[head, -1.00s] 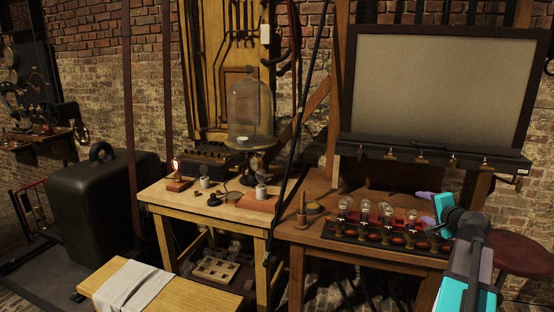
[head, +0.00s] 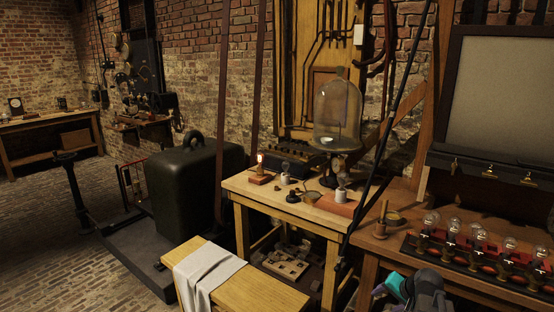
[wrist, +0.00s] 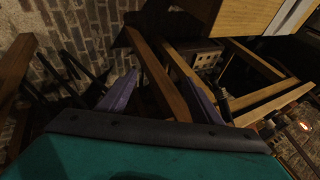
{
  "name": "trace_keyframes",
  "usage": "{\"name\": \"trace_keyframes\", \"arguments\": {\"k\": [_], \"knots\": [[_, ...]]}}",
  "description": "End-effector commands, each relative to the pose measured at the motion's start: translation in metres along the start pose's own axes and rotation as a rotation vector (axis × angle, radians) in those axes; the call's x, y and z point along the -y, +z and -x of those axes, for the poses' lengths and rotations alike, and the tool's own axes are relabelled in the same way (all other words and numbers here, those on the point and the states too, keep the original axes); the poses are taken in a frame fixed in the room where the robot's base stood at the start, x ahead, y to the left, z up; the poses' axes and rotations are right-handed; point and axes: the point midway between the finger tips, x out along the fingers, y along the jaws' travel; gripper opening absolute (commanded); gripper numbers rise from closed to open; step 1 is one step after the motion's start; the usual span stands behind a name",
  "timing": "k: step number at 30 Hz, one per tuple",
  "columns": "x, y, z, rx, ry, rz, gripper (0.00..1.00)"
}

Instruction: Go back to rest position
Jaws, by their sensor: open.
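My gripper (wrist: 162,92) shows in the wrist view with its two purple fingers spread apart and nothing between them. Beyond the fingers are wooden table legs and brickwork. In the head view, part of my teal and grey arm with a purple finger (head: 379,290) shows at the bottom right, low in front of the right-hand workbench (head: 372,262). The rest of the arm is cut off by the frame edge.
A row of bulbs (head: 480,238) is on the right bench. A stool with a cloth (head: 208,274) stands in front. Floor (head: 50,210) is open at left.

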Motion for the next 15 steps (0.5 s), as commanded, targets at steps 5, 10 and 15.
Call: {"name": "trace_keyframes", "arguments": {"k": [5, 10, 15], "knots": [[0.013, 0.068, -0.033, 0.115, 0.068, 0.153, 0.59], [0.017, 0.13, -0.056, 0.219, 0.134, 0.301, 0.59], [0.016, 0.187, -0.071, 0.315, 0.199, 0.449, 0.59]]}}
